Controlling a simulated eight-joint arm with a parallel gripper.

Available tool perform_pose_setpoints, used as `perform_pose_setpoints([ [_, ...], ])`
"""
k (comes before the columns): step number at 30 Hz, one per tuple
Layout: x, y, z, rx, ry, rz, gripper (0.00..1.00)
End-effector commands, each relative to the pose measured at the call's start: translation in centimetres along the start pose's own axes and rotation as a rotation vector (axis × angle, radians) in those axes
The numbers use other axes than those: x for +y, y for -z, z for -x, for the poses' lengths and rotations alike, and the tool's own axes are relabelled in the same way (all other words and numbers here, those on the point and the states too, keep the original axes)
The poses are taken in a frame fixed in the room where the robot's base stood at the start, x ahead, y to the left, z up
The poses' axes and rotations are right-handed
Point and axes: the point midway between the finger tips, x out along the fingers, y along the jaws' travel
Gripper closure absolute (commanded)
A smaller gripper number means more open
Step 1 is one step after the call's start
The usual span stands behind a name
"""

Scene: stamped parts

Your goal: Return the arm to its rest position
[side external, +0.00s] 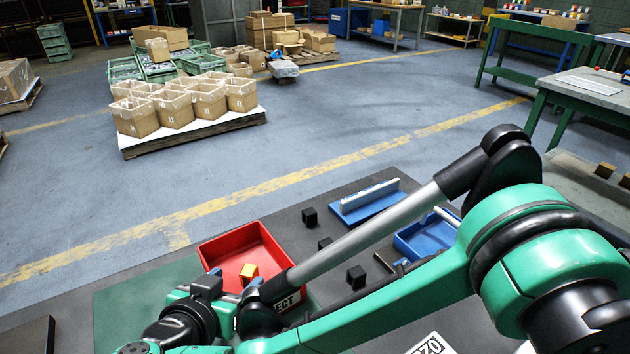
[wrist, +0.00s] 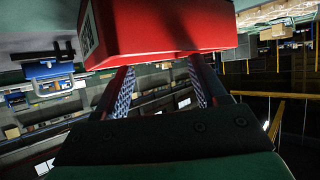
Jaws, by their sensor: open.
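My gripper (wrist: 159,72) shows in the wrist view with its two dark, patterned fingers spread apart and nothing between them. The fingers point toward the red bin (wrist: 160,35), which fills the upper middle of that view. Whether they touch it I cannot tell. In the side view, my arm reaches from the right across the foreground to the lower left. My wrist is in front of the red bin (side external: 228,243) there, and the fingertips cannot be made out.
Several black cubes (side external: 310,217) sit on the dark table right of the bin. A blue fixture with a pale upright plate (side external: 370,195) and a blue tray (side external: 428,238) lie farther right, partly behind my arm. A green mat (side external: 130,290) lies left of the bin.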

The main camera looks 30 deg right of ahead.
Motion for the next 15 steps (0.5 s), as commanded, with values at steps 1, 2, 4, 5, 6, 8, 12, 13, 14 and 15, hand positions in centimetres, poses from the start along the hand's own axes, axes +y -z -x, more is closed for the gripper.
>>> perform_pose_setpoints([
  [1, 0.1, 0.3, 0.1, -0.007, -0.002, 0.007, 0.35],
  [2, 0.1, 0.6, 0.1, -0.013, -0.004, 0.015, 0.35],
  [4, 0.2, 1.7, -0.4, -0.042, -0.010, 0.048, 0.35],
  [5, 0.4, 2.4, -0.8, -0.060, -0.013, 0.068, 0.35],
  [6, 0.7, 3.4, -1.4, -0.091, -0.015, 0.101, 0.35],
  [8, 1.4, 5.4, -2.5, -0.152, -0.014, 0.163, 0.35],
  [12, 4.3, 9.7, -4.9, -0.304, 0.027, 0.303, 0.35],
  [13, 5.1, 10.5, -5.3, -0.334, 0.041, 0.327, 0.35],
  [14, 5.9, 11.2, -5.7, -0.363, 0.058, 0.351, 0.35],
  [15, 7.0, 12.1, -6.2, -0.399, 0.082, 0.379, 0.35],
])
